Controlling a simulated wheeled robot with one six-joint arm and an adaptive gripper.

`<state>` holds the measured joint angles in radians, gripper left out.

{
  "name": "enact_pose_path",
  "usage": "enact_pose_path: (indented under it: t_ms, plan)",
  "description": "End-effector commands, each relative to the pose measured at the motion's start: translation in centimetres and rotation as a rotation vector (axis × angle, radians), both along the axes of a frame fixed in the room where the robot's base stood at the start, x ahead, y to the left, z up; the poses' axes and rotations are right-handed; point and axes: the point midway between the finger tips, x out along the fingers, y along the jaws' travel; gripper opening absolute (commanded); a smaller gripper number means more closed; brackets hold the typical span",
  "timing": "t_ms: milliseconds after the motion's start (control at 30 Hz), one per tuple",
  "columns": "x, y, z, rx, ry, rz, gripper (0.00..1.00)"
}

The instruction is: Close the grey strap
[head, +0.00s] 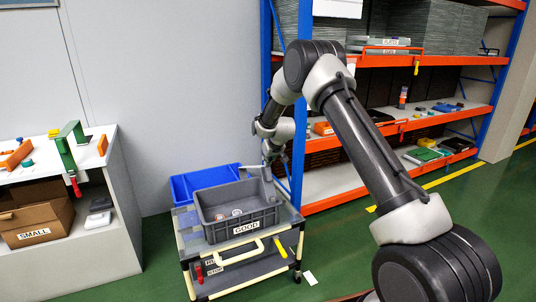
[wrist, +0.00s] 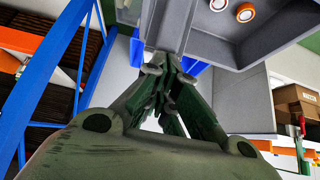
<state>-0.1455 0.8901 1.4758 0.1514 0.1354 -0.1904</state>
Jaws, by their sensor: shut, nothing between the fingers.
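A grey crate labelled GOOD (head: 238,221) stands on the cart, and its inside shows in the wrist view (wrist: 250,45). A thin light-grey bar (head: 252,167), which may be the grey strap, stands over the crate's back rim in the head view. A grey piece (wrist: 128,12) shows at the top of the wrist view; I cannot tell if it is the same part. My gripper (head: 268,162) is at the crate's back right corner. In the wrist view its fingers (wrist: 165,68) are shut and empty, close to the crate's edge. Whether they touch the strap is unclear.
Small round parts (wrist: 245,12) lie in the crate. A blue bin (head: 205,180) sits behind it on the cart (head: 187,225). An orange and blue shelf rack (head: 330,195) stands close on the right. A white bench (head: 115,200) stands left. Green floor is clear between bench and cart.

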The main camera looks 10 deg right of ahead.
Motion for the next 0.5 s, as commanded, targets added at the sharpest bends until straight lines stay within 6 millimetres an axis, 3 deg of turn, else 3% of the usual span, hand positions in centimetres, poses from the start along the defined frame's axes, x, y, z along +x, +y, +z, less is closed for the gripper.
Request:
enact_pose_path:
  t_ms: [267, 500]
  plan:
    - [-2.7, -1.1, -3.8, -0.003, -0.075, -0.010, 0.00]
    - [-6.5, -1.0, -8.1, 0.034, -0.112, 0.008, 0.00]
